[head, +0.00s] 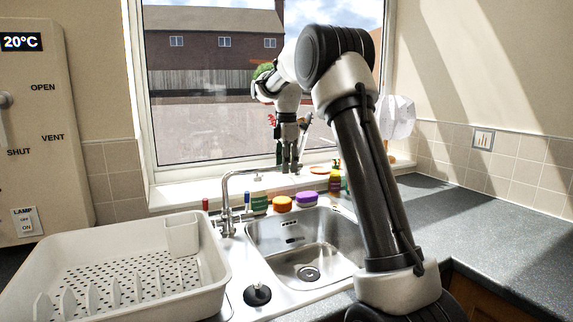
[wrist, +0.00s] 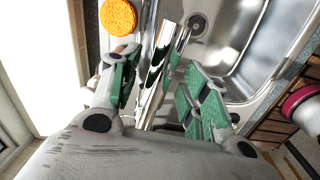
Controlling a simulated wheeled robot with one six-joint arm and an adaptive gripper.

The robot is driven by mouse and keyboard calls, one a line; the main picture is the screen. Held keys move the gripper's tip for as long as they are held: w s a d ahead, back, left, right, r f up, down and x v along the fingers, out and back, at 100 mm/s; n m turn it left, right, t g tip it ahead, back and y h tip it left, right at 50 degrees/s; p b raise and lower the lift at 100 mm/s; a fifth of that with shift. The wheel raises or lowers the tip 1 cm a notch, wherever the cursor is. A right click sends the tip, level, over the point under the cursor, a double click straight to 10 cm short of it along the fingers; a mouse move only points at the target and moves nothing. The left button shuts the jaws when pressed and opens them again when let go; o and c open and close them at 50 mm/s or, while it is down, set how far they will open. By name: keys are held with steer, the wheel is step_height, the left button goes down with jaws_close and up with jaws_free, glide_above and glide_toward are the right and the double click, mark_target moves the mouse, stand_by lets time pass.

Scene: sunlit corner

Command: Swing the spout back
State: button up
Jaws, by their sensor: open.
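The chrome tap spout (head: 250,172) rises behind the sink in the head view and arches to the right, towards my gripper. My gripper (head: 289,167) points down at the spout's far end, in front of the window. In the wrist view my gripper (wrist: 160,62) is open, with its green-padded fingers apart. The shiny spout (wrist: 157,65) shows between the two fingers. I cannot tell whether either finger touches it. The sink basin (head: 263,243) lies below and also shows in the wrist view (wrist: 230,70).
A white dish rack (head: 215,285) stands left of the sink. The right worktop (head: 480,215) is clear.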

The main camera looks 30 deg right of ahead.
steer(key=shift+r, duration=0.1)
step_height(320, 180, up, 12)
steer(key=shift+s, duration=0.25)
stand_by(0.5)
